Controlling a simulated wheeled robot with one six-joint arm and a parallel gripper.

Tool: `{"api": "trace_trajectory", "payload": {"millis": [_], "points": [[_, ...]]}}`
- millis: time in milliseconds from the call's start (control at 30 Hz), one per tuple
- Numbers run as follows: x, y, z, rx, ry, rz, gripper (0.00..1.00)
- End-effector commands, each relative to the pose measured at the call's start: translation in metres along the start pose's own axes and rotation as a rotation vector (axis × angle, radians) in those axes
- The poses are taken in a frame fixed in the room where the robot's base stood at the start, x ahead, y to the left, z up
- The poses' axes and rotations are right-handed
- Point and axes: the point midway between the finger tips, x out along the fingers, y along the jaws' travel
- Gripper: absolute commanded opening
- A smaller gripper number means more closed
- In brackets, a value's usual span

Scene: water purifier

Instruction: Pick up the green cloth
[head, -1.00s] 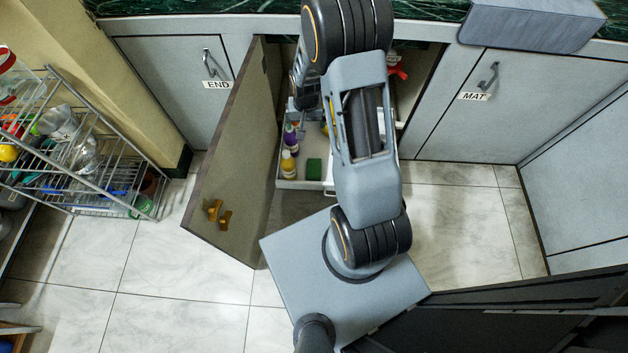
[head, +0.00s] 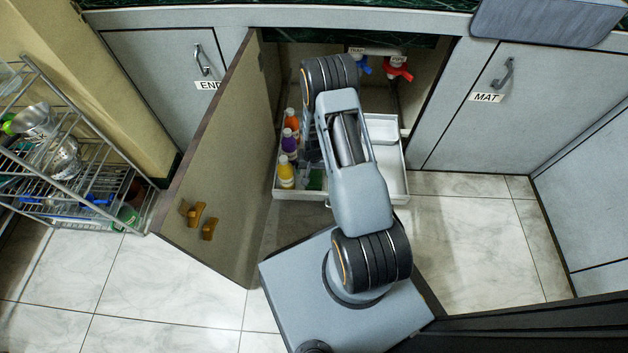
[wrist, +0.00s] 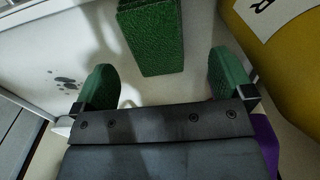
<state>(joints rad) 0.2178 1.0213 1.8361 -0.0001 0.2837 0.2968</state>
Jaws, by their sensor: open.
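The green cloth (head: 315,180) lies as a small block at the front of the white pull-out tray (head: 400,188) in the cabinet, partly hidden by my arm in the head view. In the wrist view the green cloth (wrist: 150,38) is a textured, thick green slab at the top middle, cut off by the frame edge. My gripper (wrist: 165,80) is open and empty in the wrist view, with green-padded fingers apart. The cloth lies beyond the fingertips, between their lines, and is not held. The gripper is hidden behind my arm in the head view.
A yellow bottle (head: 286,173), a purple bottle (head: 289,143) and an orange bottle (head: 292,122) stand along the tray's left side. The yellow bottle (wrist: 285,45) is close beside the right finger. An open cabinet door (head: 225,170) stands left; red valve (head: 397,70) at the back.

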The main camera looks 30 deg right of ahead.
Motion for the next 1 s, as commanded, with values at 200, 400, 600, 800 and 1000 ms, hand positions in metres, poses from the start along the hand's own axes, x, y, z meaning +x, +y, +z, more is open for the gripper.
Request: {"api": "trace_trajectory", "payload": {"millis": [200,400,600,800,1000], "points": [[0.010,0.001,0.000,0.000,0.000,0.000,0.99],[0.036,0.004,-0.001,0.001,-0.001,0.000,0.99],[0.055,0.004,-0.002,0.000,0.000,0.000,0.99],[0.054,0.004,-0.002,0.000,0.000,0.000,0.99],[0.054,0.004,-0.002,0.000,0.000,0.000,0.82]]}}
